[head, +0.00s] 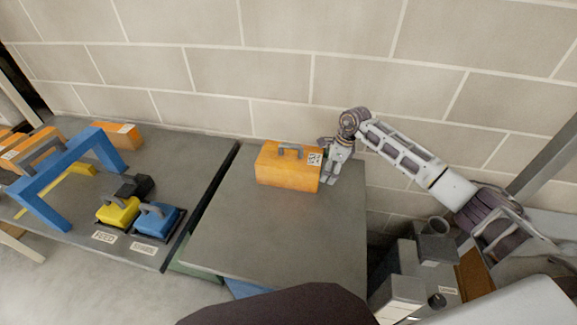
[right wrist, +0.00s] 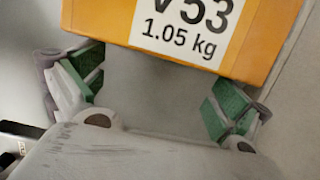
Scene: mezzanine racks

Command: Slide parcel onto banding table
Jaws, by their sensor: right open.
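The parcel (head: 285,170), an orange box with a grey top handle and a white label on its right end, stands on a grey-topped table (head: 270,235). The banding table (head: 150,250), which I take to be the dark-topped one at left with a blue arch (head: 65,165), stands beside it. My right gripper (head: 333,165) is at the parcel's right end. In the right wrist view the open gripper (right wrist: 152,88) has green-padded fingers apart, facing the parcel (right wrist: 255,40) and its label "1.05 kg". Contact is unclear. My left gripper is not in view.
A dark gap or edge (head: 200,200) separates the two tables. A yellow block (head: 118,212) and a blue block (head: 158,219) sit at the left table's front edge, above labels. More orange boxes (head: 118,135) stand at left. A block wall is behind.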

